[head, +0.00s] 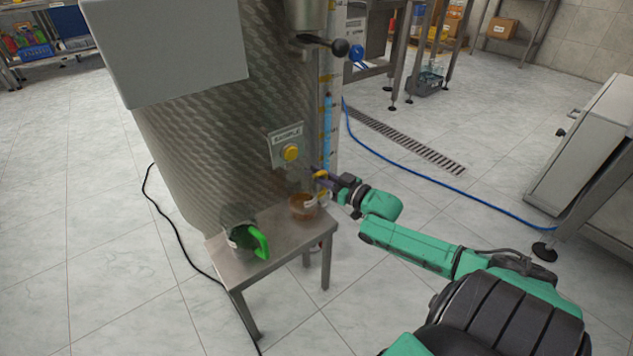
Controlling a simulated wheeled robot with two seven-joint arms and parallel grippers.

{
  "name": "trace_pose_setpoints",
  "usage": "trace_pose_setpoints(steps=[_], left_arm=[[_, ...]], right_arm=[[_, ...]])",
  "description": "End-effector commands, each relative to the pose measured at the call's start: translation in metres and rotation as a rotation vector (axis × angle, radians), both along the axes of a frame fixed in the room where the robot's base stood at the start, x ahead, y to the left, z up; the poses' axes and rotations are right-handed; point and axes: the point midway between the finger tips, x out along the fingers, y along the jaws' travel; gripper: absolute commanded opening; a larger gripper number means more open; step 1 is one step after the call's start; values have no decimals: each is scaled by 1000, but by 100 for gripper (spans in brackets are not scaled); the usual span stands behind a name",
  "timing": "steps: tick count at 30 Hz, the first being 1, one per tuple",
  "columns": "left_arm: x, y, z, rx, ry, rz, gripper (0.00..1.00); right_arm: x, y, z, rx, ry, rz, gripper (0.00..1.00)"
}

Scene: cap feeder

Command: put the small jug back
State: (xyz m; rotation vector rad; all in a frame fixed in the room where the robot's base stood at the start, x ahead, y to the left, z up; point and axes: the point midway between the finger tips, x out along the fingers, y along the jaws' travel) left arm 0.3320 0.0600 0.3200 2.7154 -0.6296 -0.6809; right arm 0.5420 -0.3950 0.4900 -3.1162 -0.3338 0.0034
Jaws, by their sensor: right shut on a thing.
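The small jug (302,207) is see-through with an amber-brown tint and has a yellow-orange handle. It is upright at the right end of the small steel table (279,263), in front of the steel tank. Whether its base touches the table top I cannot tell. My right gripper (319,178) reaches in from the right and is shut on the small jug at its handle. The fingers hide part of the handle. A larger clear jug (241,241) with a green handle stands at the left end of the same table. My left gripper is out of view.
The tank (215,140) rises right behind the table, with a yellow button (291,152) under a "SAMPLE" label and a black-knobbed lever (340,48) above. A blue hose (408,171) and a black cable (165,221) lie on the floor.

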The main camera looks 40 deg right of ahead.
Motion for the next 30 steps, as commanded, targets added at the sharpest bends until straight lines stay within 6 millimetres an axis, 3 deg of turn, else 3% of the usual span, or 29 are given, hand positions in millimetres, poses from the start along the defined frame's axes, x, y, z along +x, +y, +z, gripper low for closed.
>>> trace_pose_setpoints(steps=[1,10,11,13,24,30], left_arm=[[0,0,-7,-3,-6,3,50],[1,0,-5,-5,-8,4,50],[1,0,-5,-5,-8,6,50],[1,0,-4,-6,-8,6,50],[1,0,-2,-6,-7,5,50],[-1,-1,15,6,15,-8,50]], right_arm=[[0,0,-7,0,-3,0,0],[0,0,-7,1,-3,0,0],[0,0,-8,0,-1,0,22],[0,0,-7,0,-1,0,48],[0,0,-3,-1,-2,0,48],[-24,-5,-2,1,4,0,48]])
